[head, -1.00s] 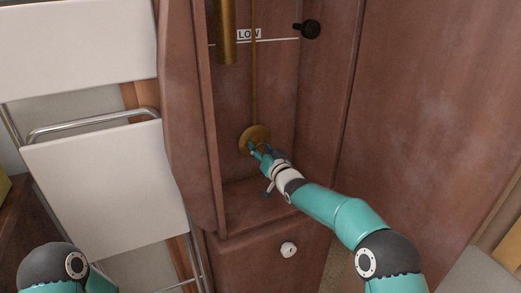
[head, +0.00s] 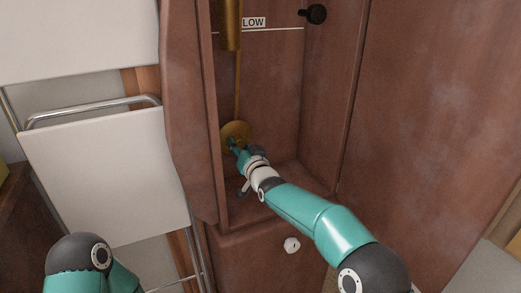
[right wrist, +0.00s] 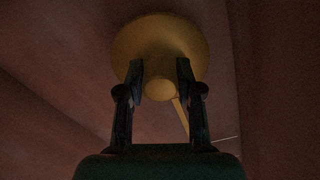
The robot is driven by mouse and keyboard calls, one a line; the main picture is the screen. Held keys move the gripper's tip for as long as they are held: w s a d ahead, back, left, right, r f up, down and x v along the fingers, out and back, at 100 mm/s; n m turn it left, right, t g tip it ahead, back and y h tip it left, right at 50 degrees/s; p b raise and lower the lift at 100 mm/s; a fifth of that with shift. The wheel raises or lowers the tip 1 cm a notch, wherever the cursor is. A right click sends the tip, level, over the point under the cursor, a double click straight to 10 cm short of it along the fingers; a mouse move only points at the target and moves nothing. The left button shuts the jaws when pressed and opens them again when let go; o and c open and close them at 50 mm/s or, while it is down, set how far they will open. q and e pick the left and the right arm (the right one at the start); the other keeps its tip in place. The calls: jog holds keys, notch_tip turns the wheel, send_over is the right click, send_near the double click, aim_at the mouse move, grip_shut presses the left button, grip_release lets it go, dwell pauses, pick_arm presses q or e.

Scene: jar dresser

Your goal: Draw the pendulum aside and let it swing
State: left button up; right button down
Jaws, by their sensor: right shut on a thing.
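The pendulum is a thin brass rod (head: 238,85) with a round brass bob (head: 241,129) inside the tall brown wooden case (head: 275,100). The bob is close to the case's left wall. My right gripper (head: 234,145) reaches in from the lower right and is at the bob's front. In the right wrist view, its two dark fingers (right wrist: 161,82) stand on either side of a small brass knob (right wrist: 159,90) on the front of the bob (right wrist: 160,38). The fingers are shut on this knob. My left gripper is out of view; only part of the left arm shows at the lower left.
A brass cylinder (head: 231,28) hangs at the upper left of the case, near a LOW label (head: 254,22). A black knob (head: 316,14) is on the right wall. A brown panel (head: 430,120) stands right; a white folding chair (head: 105,175) stands left. A white knob (head: 292,245) sits below.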

jog(key=c, duration=0.7)
grip_release()
jog(key=shift+c, duration=0.2)
jog(key=shift+s+d, duration=0.1)
jog(key=shift+s, duration=0.05)
